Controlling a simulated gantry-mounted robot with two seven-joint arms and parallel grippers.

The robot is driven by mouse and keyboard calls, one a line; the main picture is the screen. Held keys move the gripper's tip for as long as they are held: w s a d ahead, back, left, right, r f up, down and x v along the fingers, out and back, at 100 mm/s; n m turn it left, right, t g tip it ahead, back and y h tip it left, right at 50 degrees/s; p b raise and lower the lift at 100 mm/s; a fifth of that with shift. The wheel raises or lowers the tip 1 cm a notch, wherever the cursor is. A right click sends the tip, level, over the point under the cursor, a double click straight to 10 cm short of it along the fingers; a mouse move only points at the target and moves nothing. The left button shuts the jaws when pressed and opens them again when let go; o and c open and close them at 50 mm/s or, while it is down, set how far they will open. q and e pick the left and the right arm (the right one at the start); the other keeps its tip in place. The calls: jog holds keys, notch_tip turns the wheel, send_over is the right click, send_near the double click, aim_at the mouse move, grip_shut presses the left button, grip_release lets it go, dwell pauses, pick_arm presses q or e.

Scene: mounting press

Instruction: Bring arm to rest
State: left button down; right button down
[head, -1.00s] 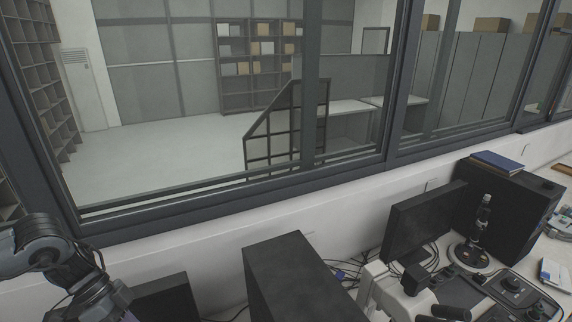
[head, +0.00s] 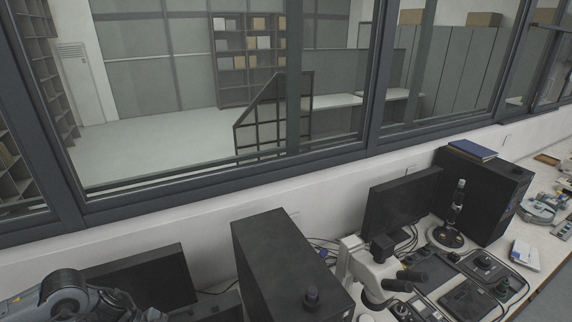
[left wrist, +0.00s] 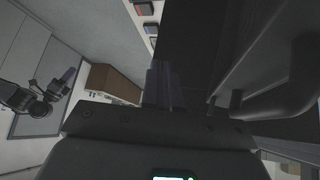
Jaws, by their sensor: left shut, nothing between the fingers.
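My left arm (head: 65,295) shows at the bottom left corner of the head view, in front of a dark monitor. Its gripper lies outside that view. In the left wrist view my left gripper (left wrist: 163,75) is shut and empty, with its fingers together over a dark surface. My right arm and gripper are in neither view. No mounting press can be made out.
A black computer tower (head: 290,265) stands near my left arm. A white microscope (head: 368,268), a monitor (head: 403,210) and another tower (head: 484,195) stand to its right. The window frame (head: 220,195) runs behind the bench. A brown box (left wrist: 112,80) shows in the wrist view.

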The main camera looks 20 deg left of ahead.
pick_arm(q)
jog(key=w+d+f+n+t+y+p, duration=0.2)
jog(key=d+f+t, duration=0.3)
jog(key=d, duration=0.6)
jog(key=s+d+n+g+y+p, duration=0.1)
jog(key=s+n+g+y, duration=0.1)
jog(key=s+n, duration=0.2)
jog(key=s+d+n+g+y+p, duration=0.1)
jog(key=s+n, duration=0.3)
jog(key=s, duration=0.5)
jog(key=shift+s+d+r+g+y+p, duration=0.2)
jog(key=shift+s+d+g+y+p, duration=0.3)
jog(key=shift+y, duration=0.4)
jog(key=shift+w, duration=0.1)
jog(key=shift+d, duration=0.1)
